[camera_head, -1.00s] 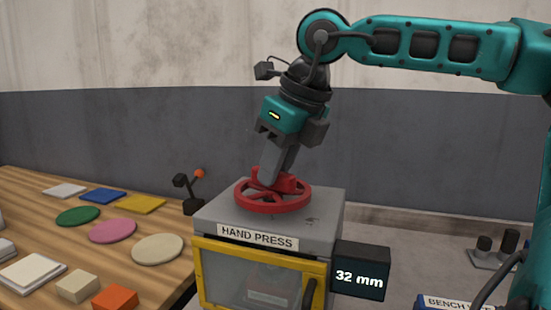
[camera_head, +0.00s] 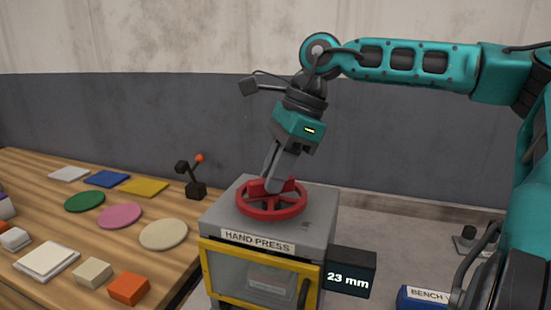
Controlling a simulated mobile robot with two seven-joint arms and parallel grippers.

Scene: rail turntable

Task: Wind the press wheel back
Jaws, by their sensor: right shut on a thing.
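The red press wheel (camera_head: 272,212) lies flat on top of the grey hand press (camera_head: 318,207). My right gripper (camera_head: 272,184) reaches down from above and is shut on the raised red hub at the wheel's middle. Its wrist is tilted, with the fingers leaning down to the left. The dark display (camera_head: 351,272) on the press's right side reads 23 mm. The yellow-framed front door (camera_head: 208,285) of the press is shut, and a pale block shows dimly behind its window. My left gripper is not in view.
A wooden table (camera_head: 50,222) on the left holds coloured discs, squares and blocks. A small black lever with an orange knob (camera_head: 199,158) stands at its back edge. A blue box labelled BENCH (camera_head: 424,297) is at the lower right.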

